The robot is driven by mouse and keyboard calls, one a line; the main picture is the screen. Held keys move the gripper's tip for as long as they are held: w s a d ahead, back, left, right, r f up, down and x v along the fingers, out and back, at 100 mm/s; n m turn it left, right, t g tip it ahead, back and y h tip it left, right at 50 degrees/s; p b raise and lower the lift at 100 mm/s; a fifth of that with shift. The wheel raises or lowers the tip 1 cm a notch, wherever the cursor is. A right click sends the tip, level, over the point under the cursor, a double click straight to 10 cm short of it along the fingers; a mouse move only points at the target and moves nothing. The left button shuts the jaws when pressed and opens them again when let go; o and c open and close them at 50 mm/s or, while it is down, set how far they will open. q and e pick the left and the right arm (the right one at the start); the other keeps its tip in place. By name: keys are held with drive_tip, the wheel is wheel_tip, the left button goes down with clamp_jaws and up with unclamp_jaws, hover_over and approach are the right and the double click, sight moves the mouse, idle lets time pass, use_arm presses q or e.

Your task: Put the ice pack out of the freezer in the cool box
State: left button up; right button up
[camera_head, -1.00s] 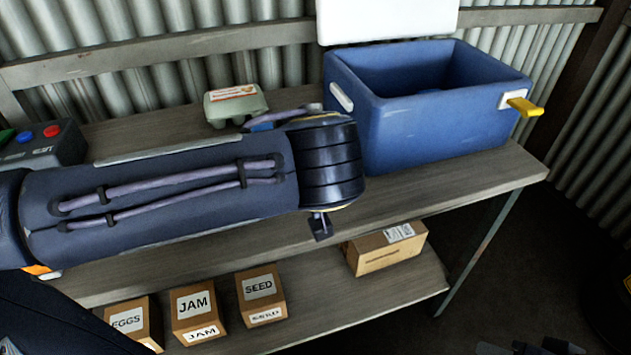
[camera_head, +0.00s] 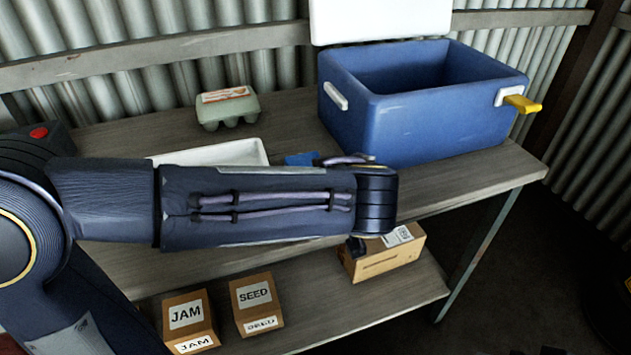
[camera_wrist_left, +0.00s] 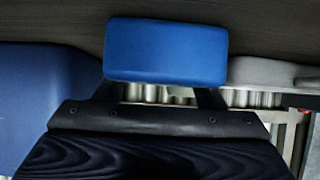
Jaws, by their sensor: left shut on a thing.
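The blue ice pack (camera_wrist_left: 165,52) is a smooth rounded block, held between the two fingers of my left gripper (camera_wrist_left: 158,90) in the left wrist view. In the head view a small blue patch (camera_head: 300,159) of it shows beyond my left forearm, which hides the fingers and most of the pack. The blue cool box (camera_head: 440,120) stands on the bench, right of and behind my left wrist, with its white lid (camera_head: 380,20) up. Its visible inside looks empty, though its floor is hidden. It also fills the left of the wrist view (camera_wrist_left: 45,105).
A white tray (camera_head: 215,154) lies behind my forearm, with an egg carton (camera_head: 228,107) farther back. Cardboard boxes (camera_head: 257,303) and a flat carton (camera_head: 383,252) sit on the lower shelf.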

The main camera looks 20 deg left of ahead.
use_arm(q)
drive_tip(key=shift+r, duration=0.1)
drive_tip(key=shift+f+b, duration=0.2)
drive_tip(key=shift+b, duration=0.15)
drive_tip(key=o, duration=1.3)
drive_tip(key=shift+c, duration=0.2)
drive_tip(key=shift+s+d+r+p, duration=0.1)
drive_tip(key=shift+s+r+p, duration=0.05)
drive_tip(key=shift+r+p, duration=0.25)
drive_tip(key=p+v, duration=0.2)
drive_tip(key=v, duration=0.9)
drive_tip(key=shift+s, duration=0.25)
drive_tip(key=shift+d, duration=0.1)
